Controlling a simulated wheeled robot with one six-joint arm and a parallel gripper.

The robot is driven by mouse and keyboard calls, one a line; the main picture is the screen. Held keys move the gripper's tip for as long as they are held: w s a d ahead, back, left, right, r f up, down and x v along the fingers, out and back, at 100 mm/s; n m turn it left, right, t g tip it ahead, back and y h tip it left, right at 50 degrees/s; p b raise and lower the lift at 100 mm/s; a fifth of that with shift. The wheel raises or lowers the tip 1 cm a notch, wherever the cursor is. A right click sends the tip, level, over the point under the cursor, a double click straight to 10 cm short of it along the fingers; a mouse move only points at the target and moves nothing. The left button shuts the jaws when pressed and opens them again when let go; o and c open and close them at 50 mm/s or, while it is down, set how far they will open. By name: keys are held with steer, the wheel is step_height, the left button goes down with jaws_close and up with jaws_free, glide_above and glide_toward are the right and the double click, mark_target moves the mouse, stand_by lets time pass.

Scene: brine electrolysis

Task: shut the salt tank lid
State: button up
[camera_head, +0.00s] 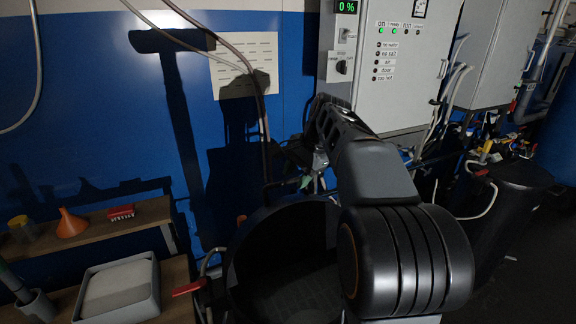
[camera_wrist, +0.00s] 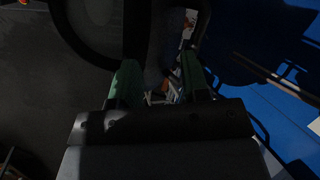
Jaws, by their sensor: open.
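A large black round tank (camera_head: 285,262) stands low in the middle of the head view, open at the top, with a dark inside. I cannot make out its lid for certain. In the wrist view, a dark curved rim (camera_wrist: 72,38) lies at the upper left, just beyond the fingers; I cannot tell whether it is tank or lid. My gripper (camera_wrist: 160,72) is open, with two green fingers apart and nothing seen held between them. In the head view my arm hides most of the gripper, which is behind and above the tank, near the wall.
A grey control cabinet (camera_head: 390,75) hangs on the blue wall behind my arm. A black bin (camera_head: 512,190) stands at right beside hoses and pipes. At left are a wooden shelf (camera_head: 95,232) with an orange funnel (camera_head: 70,225) and a grey tray (camera_head: 118,292).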

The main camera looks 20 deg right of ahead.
mark_target(287, 181)
steer(key=w+d+r+m+y+p, duration=0.1)
steer(key=w+d+r+m+p, duration=0.1)
steer(key=w+d+r+m, duration=0.3)
steer(key=shift+n, duration=0.5)
steer(key=x, duration=0.8)
steer(key=p+x, duration=0.1)
steer(key=x, duration=0.3)
steer(key=shift+s+d+f, duration=0.1)
steer(key=shift+s+d, duration=0.1)
steer(key=shift+s, duration=0.05)
jaws_close()
steer(key=shift+t, duration=0.3)
